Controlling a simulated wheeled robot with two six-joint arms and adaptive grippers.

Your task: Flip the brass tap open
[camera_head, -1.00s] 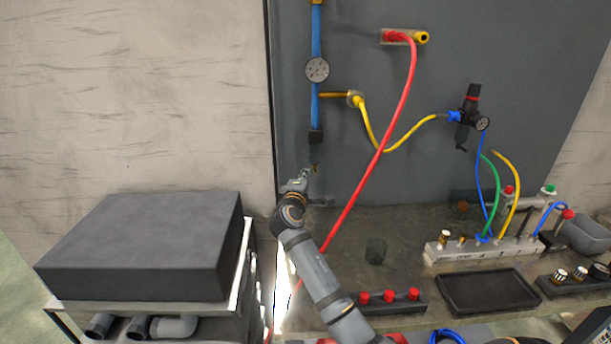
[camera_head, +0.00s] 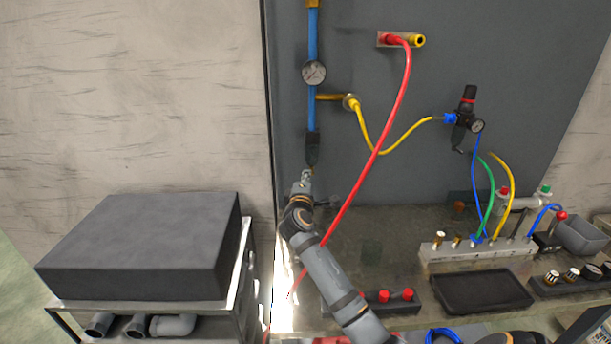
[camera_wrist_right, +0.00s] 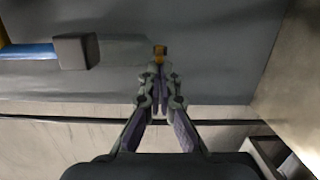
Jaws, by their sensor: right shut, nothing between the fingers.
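A small brass piece (camera_wrist_right: 160,52), which looks like part of the tap, sits beyond a dark block (camera_head: 312,137) at the lower end of a blue pipe (camera_head: 313,105) on the grey panel. The block shows in the wrist view (camera_wrist_right: 76,51) too, with a flat grey part between it and the brass. My right gripper (camera_head: 307,175) is just below the block. In the wrist view its fingertips (camera_wrist_right: 160,76) are together and empty, right at the brass piece; I cannot tell whether they touch it. In the head view the gripper largely hides the brass. My left gripper is not in view.
A red hose (camera_head: 375,160) runs down diagonally just right of my right arm. A round gauge (camera_head: 314,73) and a brass side fitting (camera_head: 330,97) are higher on the pipe. A large dark box (camera_head: 145,245) stands on the left cart. A black tray (camera_head: 482,291) lies on the bench.

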